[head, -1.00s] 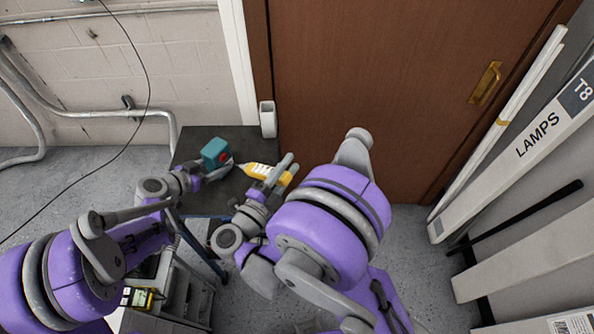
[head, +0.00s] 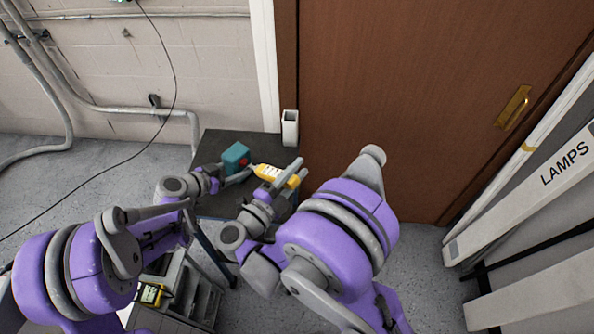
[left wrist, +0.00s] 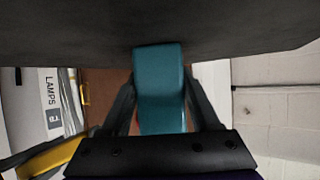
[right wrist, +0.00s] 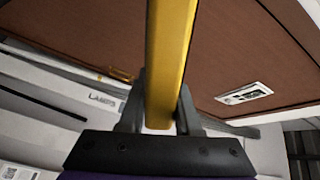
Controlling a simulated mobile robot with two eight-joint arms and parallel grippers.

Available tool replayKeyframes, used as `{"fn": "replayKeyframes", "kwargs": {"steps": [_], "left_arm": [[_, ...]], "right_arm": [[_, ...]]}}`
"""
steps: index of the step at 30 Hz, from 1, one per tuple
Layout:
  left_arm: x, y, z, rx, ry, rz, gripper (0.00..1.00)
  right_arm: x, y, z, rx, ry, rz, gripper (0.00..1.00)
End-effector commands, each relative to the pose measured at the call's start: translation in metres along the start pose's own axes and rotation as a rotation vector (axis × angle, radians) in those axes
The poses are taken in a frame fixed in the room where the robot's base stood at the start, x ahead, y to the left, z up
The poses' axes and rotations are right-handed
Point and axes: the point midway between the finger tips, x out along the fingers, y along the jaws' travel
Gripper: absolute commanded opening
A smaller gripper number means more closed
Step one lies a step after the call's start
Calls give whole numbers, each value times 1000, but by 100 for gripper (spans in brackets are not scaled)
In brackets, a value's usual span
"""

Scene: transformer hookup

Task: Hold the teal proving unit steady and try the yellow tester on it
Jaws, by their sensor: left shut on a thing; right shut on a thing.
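The teal proving unit (head: 235,156) is a small block with a red spot on its face, at the dark table's surface. My left gripper (head: 228,176) is shut on it; the unit also fills the jaws in the left wrist view (left wrist: 160,90). The yellow tester (head: 268,172) has a pale face and lies tilted in my right gripper (head: 285,176), which is shut on it. In the right wrist view the tester (right wrist: 170,60) stands between the fingers. The tester's left end is close beside the unit; I cannot tell whether they touch.
The dark table (head: 222,139) stands against the wall near a brown door (head: 400,110). A white open holder (head: 290,128) is at its back right corner. A grey step unit (head: 190,300) with a yellow-black device (head: 150,293) is in front. Long lamp boxes (head: 540,190) lean at right.

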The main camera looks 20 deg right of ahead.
Motion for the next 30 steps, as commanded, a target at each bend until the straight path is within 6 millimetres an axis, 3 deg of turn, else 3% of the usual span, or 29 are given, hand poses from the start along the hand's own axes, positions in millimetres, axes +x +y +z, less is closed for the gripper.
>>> {"fn": "replayKeyframes", "kwargs": {"steps": [30], "left_arm": [[0, 0, 0, 0, 0, 1, 31]], "right_arm": [[0, -4, 10, 0, 0, 0, 0]]}}
